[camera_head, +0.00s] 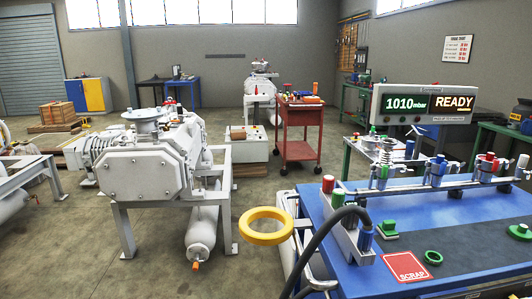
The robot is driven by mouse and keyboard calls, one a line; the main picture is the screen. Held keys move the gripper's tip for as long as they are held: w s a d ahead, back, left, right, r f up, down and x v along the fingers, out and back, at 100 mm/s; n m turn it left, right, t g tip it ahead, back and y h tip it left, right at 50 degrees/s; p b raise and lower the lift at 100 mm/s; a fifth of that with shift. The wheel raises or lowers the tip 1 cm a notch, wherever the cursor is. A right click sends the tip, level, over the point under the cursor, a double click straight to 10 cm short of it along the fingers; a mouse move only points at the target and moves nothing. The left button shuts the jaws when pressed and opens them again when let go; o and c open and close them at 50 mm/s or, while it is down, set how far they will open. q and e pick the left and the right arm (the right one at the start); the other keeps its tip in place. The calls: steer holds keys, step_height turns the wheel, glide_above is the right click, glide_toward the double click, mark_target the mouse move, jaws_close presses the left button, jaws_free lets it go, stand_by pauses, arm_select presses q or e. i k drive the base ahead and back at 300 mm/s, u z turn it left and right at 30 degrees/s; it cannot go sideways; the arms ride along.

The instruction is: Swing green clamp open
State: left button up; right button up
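Several clamp-like fittings stand along a metal rail on the blue workbench (345,285). One at the left of the rail has a green part (383,172). Neither of my grippers shows in the head view.
A green block (387,230), a green ring (432,257) and a red scrap mat (405,267) lie on the bench. A yellow ring (266,226) is at its left side, near a black hose (325,232). A display (425,104) reads READY.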

mark_target(384, 172)
steer(key=u, duration=0.2)
steer(key=k, duration=0.4)
steer(key=z, duration=1.1)
steer(key=i, duration=0.8)
steer(key=u, duration=0.7)
